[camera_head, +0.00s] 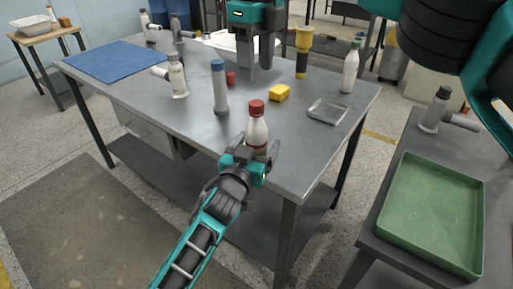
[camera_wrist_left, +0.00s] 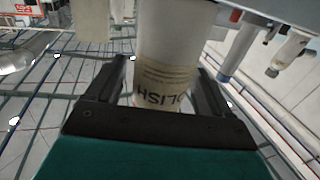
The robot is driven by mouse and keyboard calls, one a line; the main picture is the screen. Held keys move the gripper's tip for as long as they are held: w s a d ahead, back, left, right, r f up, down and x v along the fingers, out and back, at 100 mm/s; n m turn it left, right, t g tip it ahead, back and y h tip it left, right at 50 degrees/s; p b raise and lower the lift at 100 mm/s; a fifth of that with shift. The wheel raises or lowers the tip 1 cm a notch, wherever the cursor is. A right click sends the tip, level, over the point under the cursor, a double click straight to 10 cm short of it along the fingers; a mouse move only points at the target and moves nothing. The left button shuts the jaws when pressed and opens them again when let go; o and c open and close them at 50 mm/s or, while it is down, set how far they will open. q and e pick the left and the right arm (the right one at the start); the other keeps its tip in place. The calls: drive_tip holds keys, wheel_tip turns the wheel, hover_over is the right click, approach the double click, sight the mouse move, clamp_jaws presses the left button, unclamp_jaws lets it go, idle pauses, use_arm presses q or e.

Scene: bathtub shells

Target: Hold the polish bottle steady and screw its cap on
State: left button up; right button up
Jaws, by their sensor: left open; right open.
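The polish bottle (camera_head: 257,133), pale with a dark red band low down, stands upright near the front edge of the grey table. A red cap (camera_head: 256,107) sits on its top; I cannot tell how tightly. My left gripper (camera_head: 256,154) is open, its fingers on either side of the bottle's lower part. In the left wrist view the bottle (camera_wrist_left: 165,65) with its "POLISH" label stands between the fingers; its top is out of view. My right gripper (camera_head: 256,66) points down, open and empty, over the table behind the bottle.
A blue-capped grey bottle (camera_head: 220,92), a small red piece (camera_head: 231,78), a yellow sponge (camera_head: 279,93) and a clear dish (camera_head: 327,111) stand around the bottle. A white bottle (camera_head: 349,70) is at right. A green tray (camera_head: 432,212) lies on the side table.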

use_arm(q)
drive_tip(key=shift+w+d, duration=0.3)
drive_tip(key=shift+w, duration=0.35)
clamp_jaws()
use_arm(e)
drive_tip(key=n, duration=0.9)
drive_tip(key=shift+n, duration=0.3)
drive_tip(key=n, duration=0.8)
